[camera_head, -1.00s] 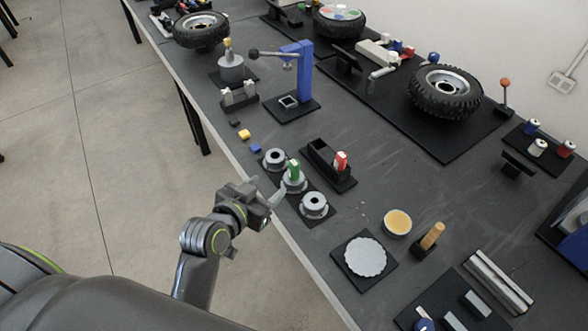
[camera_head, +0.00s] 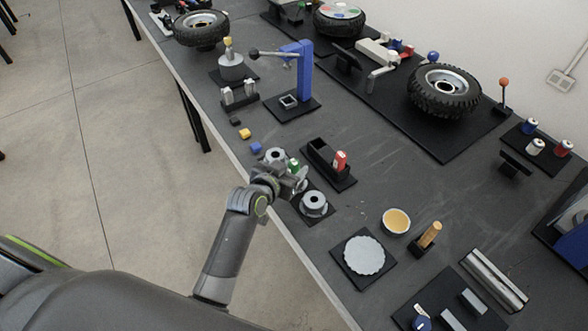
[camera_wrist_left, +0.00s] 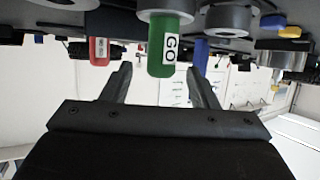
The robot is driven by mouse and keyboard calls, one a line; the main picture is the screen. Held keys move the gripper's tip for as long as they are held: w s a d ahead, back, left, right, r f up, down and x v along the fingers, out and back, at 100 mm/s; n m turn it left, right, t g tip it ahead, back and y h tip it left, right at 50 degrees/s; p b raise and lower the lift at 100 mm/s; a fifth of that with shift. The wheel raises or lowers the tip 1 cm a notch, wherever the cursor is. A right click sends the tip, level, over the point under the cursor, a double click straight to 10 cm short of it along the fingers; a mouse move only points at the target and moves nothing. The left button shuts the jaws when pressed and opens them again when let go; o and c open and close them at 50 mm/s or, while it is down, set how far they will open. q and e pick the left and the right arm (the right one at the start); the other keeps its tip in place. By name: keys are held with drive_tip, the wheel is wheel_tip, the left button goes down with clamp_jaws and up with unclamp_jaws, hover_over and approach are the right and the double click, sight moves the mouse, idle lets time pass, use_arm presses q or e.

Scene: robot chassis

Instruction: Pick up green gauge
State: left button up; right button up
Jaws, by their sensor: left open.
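The green gauge (camera_wrist_left: 168,48) is a green cylinder with a white "GO" label. In the left wrist view, which looks upside down, it stands in a grey ring between the two fingers of my open left gripper (camera_wrist_left: 160,85), with a gap on each side. In the head view the green gauge (camera_head: 294,164) shows only in part, behind my left gripper (camera_head: 302,178). The red gauge (camera_head: 340,161) stands in a black holder just behind and to the right; it also shows in the left wrist view (camera_wrist_left: 99,50). My right gripper is not in view.
A blue block (camera_head: 256,148) and a yellow block (camera_head: 244,134) lie to the left. A yellow bowl (camera_head: 397,221) and a grey disc (camera_head: 364,256) lie to the right. The blue press (camera_head: 304,75) stands farther back.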

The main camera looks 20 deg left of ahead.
use_arm(q)
drive_tip(key=shift+s+f+p+x, duration=0.1)
drive_tip(key=shift+f+x, duration=0.1)
drive_tip(key=shift+x, duration=0.65)
drive_tip(key=shift+s+f+p+x, duration=0.1)
drive_tip(key=shift+f+x, duration=0.05)
drive_tip(key=shift+x, duration=0.7)
drive_tip(key=shift+f+p+x, duration=0.1)
drive_tip(key=shift+f+x, duration=0.1)
drive_tip(key=shift+x, duration=0.65)
drive_tip(key=shift+s+a, duration=0.1)
